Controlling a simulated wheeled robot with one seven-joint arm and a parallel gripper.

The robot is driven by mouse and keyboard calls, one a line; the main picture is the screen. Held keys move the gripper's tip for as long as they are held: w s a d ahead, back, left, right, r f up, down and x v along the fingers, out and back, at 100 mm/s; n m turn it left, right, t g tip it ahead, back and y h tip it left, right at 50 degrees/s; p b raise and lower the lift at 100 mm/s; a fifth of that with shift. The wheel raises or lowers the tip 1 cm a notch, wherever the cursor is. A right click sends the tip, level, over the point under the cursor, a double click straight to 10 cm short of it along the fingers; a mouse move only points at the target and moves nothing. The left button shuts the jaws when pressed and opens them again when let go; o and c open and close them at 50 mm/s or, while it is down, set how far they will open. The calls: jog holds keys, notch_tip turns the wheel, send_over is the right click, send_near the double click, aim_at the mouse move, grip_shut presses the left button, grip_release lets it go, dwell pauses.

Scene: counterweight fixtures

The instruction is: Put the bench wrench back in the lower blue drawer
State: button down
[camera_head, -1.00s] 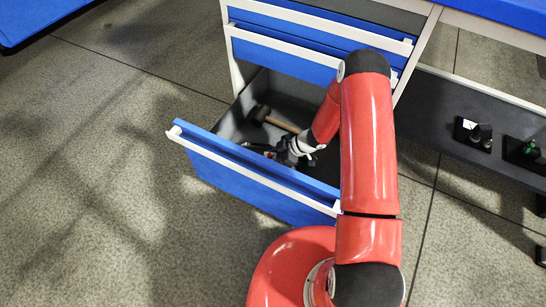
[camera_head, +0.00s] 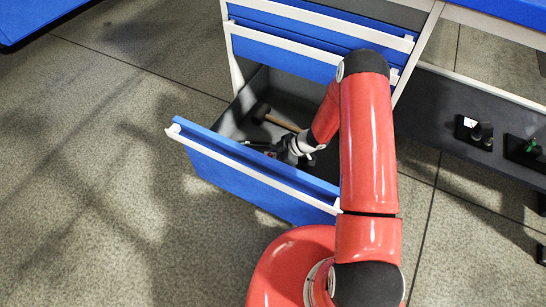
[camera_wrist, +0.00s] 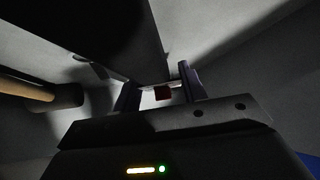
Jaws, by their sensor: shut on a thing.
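The lower blue drawer (camera_head: 250,178) is pulled open, with its grey inside showing. My gripper (camera_head: 279,151) is down inside it, near the front panel. In the wrist view my gripper (camera_wrist: 158,92) is shut on a long dark bar, which I take to be the bench wrench (camera_wrist: 115,35). A small dark red patch shows between the fingers. In the head view a thin metallic part of the wrench (camera_head: 254,144) sticks out to the left of my gripper. My arm hides part of the drawer, and I cannot tell whether the wrench touches its floor.
A hammer (camera_head: 279,123) with a wooden handle lies in the drawer behind my gripper; it also shows in the wrist view (camera_wrist: 25,88). Two shut drawers (camera_head: 290,45) are above. Small black fixtures (camera_head: 474,131) sit on a shelf at the right. Floor is clear at the left.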

aim_at(303, 161)
jog(key=c, duration=0.7)
grip_release()
jog(key=shift+p+v, duration=0.6)
jog(key=shift+v, duration=3.25)
